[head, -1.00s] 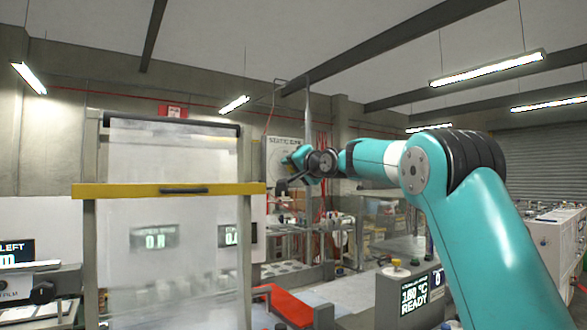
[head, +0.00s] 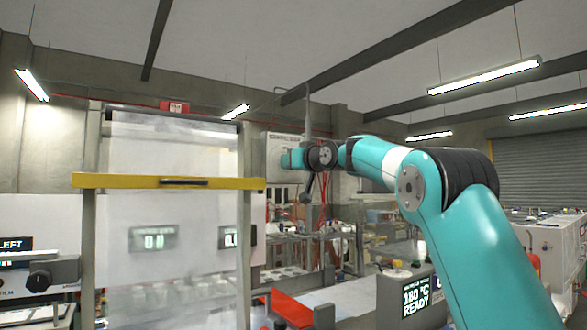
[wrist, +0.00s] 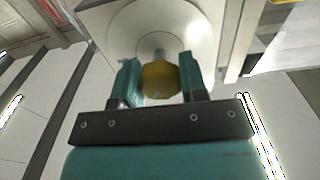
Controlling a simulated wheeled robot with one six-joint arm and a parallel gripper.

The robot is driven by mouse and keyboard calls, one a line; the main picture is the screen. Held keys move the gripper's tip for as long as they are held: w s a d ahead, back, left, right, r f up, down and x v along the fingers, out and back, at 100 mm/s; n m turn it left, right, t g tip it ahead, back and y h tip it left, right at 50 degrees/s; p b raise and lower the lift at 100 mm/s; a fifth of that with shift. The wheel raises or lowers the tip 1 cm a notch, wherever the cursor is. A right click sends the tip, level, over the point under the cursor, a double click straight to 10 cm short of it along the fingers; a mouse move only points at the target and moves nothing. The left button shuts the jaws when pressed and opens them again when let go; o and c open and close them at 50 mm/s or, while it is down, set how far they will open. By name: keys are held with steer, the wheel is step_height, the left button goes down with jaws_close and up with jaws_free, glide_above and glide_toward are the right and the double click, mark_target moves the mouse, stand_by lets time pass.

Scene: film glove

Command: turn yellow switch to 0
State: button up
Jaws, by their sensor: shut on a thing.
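The yellow switch (wrist: 160,79) shows in the wrist view as a rounded yellow knob in front of a round pale dial plate (wrist: 195,30). My gripper (wrist: 158,75) has one finger on each side of the knob and is shut on it. In the head view, my gripper and wrist (head: 300,160) are at a light panel box (head: 283,140) on the far side. There the arm hides the switch and most of the dial. The dial's marks and the switch's setting cannot be read.
A frame with a clear sheet and a yellow crossbar (head: 170,182) stands at front left. A grey unit with a display reading 180 °C READY (head: 416,297) stands at lower right. Red cables (head: 322,205) hang by the panel, above a bench with several items.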

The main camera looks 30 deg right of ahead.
steer(key=n+b, duration=0.1)
steer(key=n, duration=0.2)
steer(key=shift+f+n, duration=0.1)
steer(key=shift+n, duration=0.2)
steer(key=shift+n+b, duration=0.55)
steer(key=shift+n, duration=1.45)
steer(key=o, duration=0.9)
steer(key=shift+s+d+b, duration=0.2)
steer(key=shift+s+b, duration=1.75)
steer(key=shift+s, duration=2.45)
steer(key=shift+s+d+b, duration=0.15)
steer(key=shift+s+b, duration=1.8)
steer(key=shift+s, duration=2.4)
